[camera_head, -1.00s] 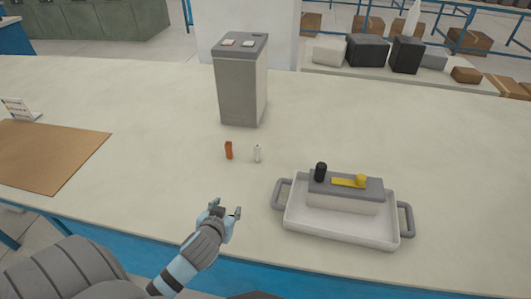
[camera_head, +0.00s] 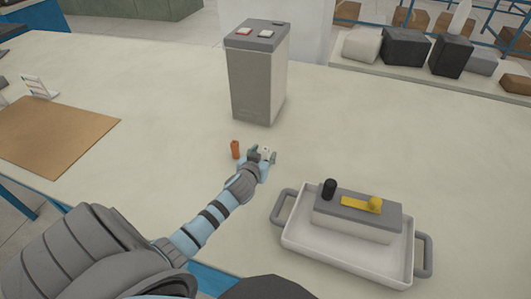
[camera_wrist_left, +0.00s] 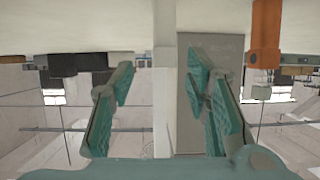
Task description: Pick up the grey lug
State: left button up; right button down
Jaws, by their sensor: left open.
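The grey lug (camera_head: 266,151) is a small pale upright piece on the table, partly hidden by my left gripper (camera_head: 261,154). My left gripper is open, its fingers on either side of the lug. In the left wrist view the lug (camera_wrist_left: 164,85) shows as a pale upright bar between the two green-padded fingers (camera_wrist_left: 160,80), with gaps on both sides. An orange lug (camera_head: 235,149) stands just left of the gripper. It also shows in the wrist view (camera_wrist_left: 266,30). My right gripper is not in view.
A tall grey box (camera_head: 255,85) with two buttons stands behind the lugs. A white tray (camera_head: 292,240) with grey handles holds a grey battery block (camera_head: 355,222) with black and yellow terminals at right. A brown mat (camera_head: 55,135) lies at left. The table between is clear.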

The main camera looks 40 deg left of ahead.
aim_at(264, 152)
pick_arm(q)
jog(key=b+x, duration=0.1)
jog(key=x, duration=0.3)
jog(key=shift+w+a+f, duration=0.15)
jog(key=shift+a+f, duration=0.15)
grip_shut()
jog(key=shift+r, duration=0.1)
